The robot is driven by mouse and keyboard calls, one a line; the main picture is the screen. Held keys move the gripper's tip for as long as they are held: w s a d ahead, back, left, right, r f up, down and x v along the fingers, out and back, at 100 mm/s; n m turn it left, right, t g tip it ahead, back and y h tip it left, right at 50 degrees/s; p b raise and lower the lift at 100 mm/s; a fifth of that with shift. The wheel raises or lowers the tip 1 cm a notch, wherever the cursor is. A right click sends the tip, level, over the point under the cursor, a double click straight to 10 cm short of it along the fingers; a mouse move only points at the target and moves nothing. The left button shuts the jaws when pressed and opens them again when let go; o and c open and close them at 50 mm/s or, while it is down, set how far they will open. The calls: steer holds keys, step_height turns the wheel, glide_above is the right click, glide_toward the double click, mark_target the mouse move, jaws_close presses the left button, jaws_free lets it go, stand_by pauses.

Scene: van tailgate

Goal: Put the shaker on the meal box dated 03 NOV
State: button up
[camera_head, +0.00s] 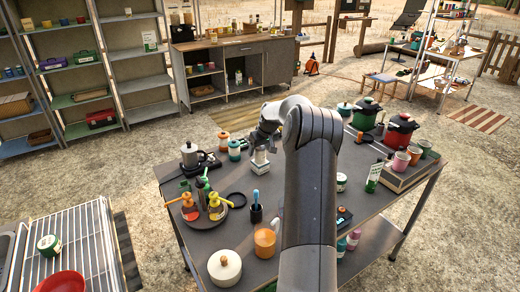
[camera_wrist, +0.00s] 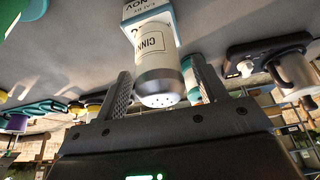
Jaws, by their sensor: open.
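The shaker (camera_wrist: 155,62), a pale cylinder with a "CINN…" label and a grey perforated cap, is in the wrist view between my two open fingers. My gripper (camera_wrist: 161,70) is around it. The shaker's base meets a white and blue meal box (camera_wrist: 176,28); it looks to stand upright on it. The box's print shows "NOV", but I cannot read the day number. In the head view the small shaker (camera_head: 259,153) is on the pale box (camera_head: 259,166) on the dark table, beside my gripper (camera_head: 258,141), whose fingertips are hard to make out.
A moka pot (camera_head: 191,155) and jars stand left of the box. Red and green pots (camera_head: 401,131) stand right.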

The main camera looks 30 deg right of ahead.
steer(key=v, duration=1.2)
steer(key=s+a+r, duration=0.4)
steer(key=s+a, duration=0.1)
steer(key=a, duration=0.3)
steer(key=s+a+r+h, duration=0.1)
steer(key=s+a+r, duration=0.35)
steer(key=a, duration=0.35)
steer(key=s+a+r, duration=0.4)
steer(key=s+a, duration=0.2)
steer(key=a, duration=0.2)
steer(key=s+a+f, duration=0.1)
steer(key=s+a, duration=0.2)
steer(key=s, duration=0.5)
steer(key=s+a+f, duration=0.2)
steer(key=s+a, duration=0.2)
steer(key=s, duration=0.4)
steer(key=s+a+f+t+y, duration=0.1)
steer(key=s+a, duration=0.3)
steer(key=s, duration=0.4)
steer(key=shift+f, duration=0.55)
